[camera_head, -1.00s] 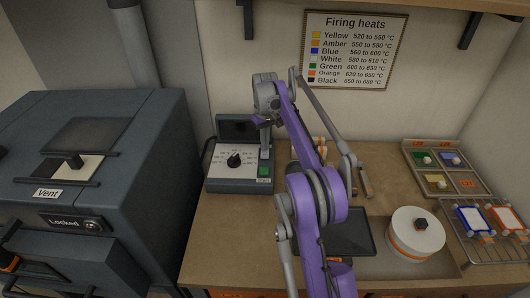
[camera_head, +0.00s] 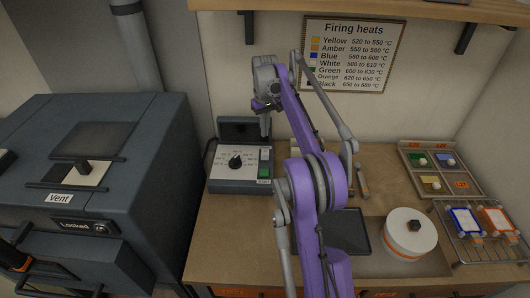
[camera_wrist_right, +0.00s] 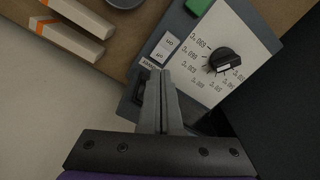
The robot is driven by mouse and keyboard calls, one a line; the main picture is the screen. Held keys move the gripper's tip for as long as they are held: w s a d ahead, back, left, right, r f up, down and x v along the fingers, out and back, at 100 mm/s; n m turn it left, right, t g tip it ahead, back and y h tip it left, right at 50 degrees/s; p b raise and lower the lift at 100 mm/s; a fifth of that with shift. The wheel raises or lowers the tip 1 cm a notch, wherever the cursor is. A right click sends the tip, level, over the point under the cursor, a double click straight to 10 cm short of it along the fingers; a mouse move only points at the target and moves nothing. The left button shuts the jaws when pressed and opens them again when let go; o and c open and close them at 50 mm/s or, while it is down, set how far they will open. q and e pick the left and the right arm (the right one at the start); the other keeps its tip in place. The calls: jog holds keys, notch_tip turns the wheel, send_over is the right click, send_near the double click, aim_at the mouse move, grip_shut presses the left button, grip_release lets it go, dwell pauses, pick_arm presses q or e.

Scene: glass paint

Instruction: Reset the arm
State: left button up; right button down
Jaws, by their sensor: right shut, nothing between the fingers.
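My right arm is purple and grey and reaches up the middle of the head view. Its gripper (camera_head: 265,128) is shut and empty, just above the right side of a grey control box (camera_head: 228,184). In the right wrist view the shut fingers (camera_wrist_right: 160,88) point at the box near its white rocker switch (camera_wrist_right: 165,48). I cannot tell the exact gap. The box has a black dial knob (camera_head: 235,161) and a green button (camera_head: 264,170). My left gripper is not in view.
A dark kiln (camera_head: 148,190) labelled "Vent" and "Locked" stands at left. Right of my arm are a dark tray (camera_head: 352,243), a round white turntable (camera_head: 408,229), a sectioned tray (camera_head: 408,158) and a wire rack (camera_head: 468,250) with framed panels. A shelf (camera_head: 400,12) hangs above.

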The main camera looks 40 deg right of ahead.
jog(key=shift+s, duration=0.1)
dwell(0.3)
jog(key=s+a+r+n+t, duration=0.1)
jog(key=s+a+r, duration=0.1)
jog(key=s+a, duration=0.45)
jog(key=s+a+r+t, duration=0.1)
jog(key=s+a+t, duration=0.15)
jog(key=a, duration=0.75)
jog(key=s+a+f, duration=0.3)
jog(key=s+a, duration=0.1)
jog(key=s, duration=0.2)
jog(key=s+a+f+t, duration=0.1)
jog(key=s+a+f, duration=0.3)
jog(key=s, duration=0.3)
jog(key=s+a+f+n+t, duration=0.1)
jog(key=s+a+f, duration=0.3)
jog(key=s, duration=0.2)
jog(key=shift+s+a, duration=0.15)
jog(key=shift+s, duration=0.1)
